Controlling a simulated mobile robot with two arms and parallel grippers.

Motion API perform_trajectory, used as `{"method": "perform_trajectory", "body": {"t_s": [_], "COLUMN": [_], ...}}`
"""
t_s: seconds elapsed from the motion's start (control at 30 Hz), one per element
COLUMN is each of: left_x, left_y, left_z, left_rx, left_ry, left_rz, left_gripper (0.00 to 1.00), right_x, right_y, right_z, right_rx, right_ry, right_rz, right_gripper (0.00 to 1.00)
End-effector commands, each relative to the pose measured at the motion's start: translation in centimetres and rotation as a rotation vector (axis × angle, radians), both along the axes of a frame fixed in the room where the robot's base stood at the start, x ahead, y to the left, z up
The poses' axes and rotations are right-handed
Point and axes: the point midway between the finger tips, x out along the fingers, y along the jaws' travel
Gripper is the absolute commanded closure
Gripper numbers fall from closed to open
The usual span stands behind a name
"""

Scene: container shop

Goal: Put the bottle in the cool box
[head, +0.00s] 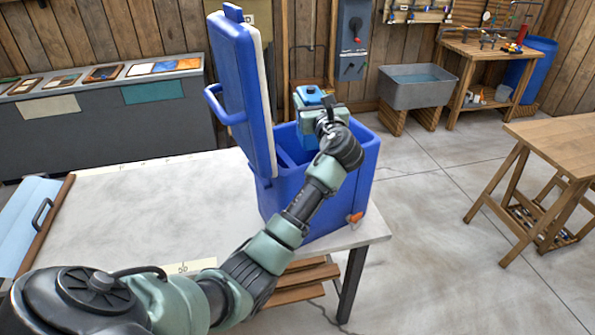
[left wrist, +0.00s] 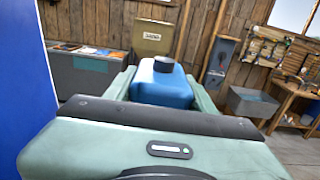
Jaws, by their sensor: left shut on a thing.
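The blue cool box (head: 330,195) stands at the right end of the pale table, its lid (head: 232,85) raised upright on the left side. My left gripper (head: 318,108) is over the box opening and is shut on the blue bottle (head: 309,95). In the left wrist view the bottle (left wrist: 164,88), with its dark cap, sits between the green fingers. The bottle's lower part is partly hidden by my gripper and wrist, so I cannot tell how far it reaches into the box. The raised lid also shows as a blue edge in the left wrist view (left wrist: 25,80). My right gripper is not in view.
The pale table (head: 150,215) is mostly clear left of the box. A light blue panel with a dark handle (head: 35,220) lies at the left edge. A grey counter (head: 90,125), a grey sink (head: 417,87) and wooden benches (head: 555,140) stand apart from it.

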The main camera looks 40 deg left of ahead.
Motion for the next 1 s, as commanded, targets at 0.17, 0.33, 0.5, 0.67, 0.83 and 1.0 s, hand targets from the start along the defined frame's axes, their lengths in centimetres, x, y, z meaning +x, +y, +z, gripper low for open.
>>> {"method": "perform_trajectory", "body": {"t_s": [0.17, 0.33, 0.5, 0.67, 0.83, 1.0], "left_x": [0.0, 0.0, 0.0, -0.1, -1.4, -3.3], "left_y": [0.0, 0.0, 0.0, -0.1, -1.7, -4.0], "left_z": [0.3, 0.2, 0.1, -0.1, -0.2, -0.2], "left_rx": [0.002, 0.002, 0.001, -0.002, -0.001, -0.001], "left_ry": [-0.004, -0.003, -0.002, 0.001, -0.002, -0.002], "left_rz": [0.000, 0.000, 0.000, 0.000, -0.002, -0.003], "left_gripper": [1.00, 0.20, 0.20, 0.20, 0.20, 0.20], "right_x": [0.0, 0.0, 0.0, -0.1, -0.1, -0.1], "right_y": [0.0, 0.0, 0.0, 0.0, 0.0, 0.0], "right_z": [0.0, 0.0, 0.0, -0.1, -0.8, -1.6], "right_rx": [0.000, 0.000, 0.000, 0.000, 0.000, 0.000], "right_ry": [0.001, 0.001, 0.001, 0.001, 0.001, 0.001], "right_rz": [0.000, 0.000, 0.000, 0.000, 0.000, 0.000], "right_gripper": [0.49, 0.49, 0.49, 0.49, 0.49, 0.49]}}
